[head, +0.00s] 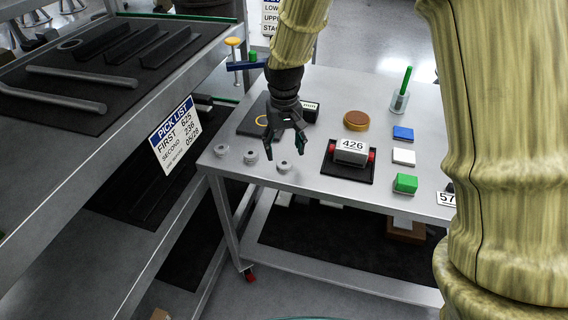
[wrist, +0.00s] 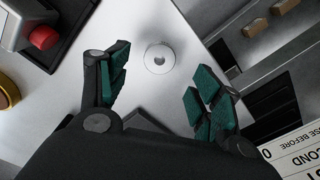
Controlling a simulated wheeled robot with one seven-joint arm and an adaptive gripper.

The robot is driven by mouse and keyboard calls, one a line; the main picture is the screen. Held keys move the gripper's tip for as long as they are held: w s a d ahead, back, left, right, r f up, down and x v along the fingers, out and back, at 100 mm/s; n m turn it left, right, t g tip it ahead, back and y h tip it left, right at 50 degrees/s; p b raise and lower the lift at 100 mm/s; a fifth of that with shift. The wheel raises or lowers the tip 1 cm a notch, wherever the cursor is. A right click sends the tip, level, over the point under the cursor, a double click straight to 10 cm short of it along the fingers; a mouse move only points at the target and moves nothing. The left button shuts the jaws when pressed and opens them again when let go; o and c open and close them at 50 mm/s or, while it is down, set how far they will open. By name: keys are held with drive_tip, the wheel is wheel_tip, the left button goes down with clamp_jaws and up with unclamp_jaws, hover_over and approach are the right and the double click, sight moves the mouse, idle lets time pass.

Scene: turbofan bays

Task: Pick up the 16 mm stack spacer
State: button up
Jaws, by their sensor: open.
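No size marking is readable, so I cannot tell which is 16 mm. My gripper (head: 285,150) points down above the table by the right spacer, open and empty. The other spacers are not visible there.
A block labelled 426 (head: 351,151) with red ends sits on a black mat right of the spacers. A brown disc (head: 356,120) and coloured blocks (head: 405,184) lie farther right. A shelf rack (head: 120,135) with a pick-list sign (head: 175,136) stands at the left.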

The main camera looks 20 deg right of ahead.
sight(284, 163)
drive_tip(key=shift+s+f, duration=0.15)
drive_tip(key=shift+f, duration=0.15)
drive_tip(key=shift+f+p, duration=0.6)
drive_tip(key=shift+f, duration=1.65)
drive_tip(key=shift+c, duration=0.4)
drive_tip(key=c, duration=1.1)
drive_tip(key=shift+r, duration=0.1)
drive_tip(key=shift+c, duration=0.2)
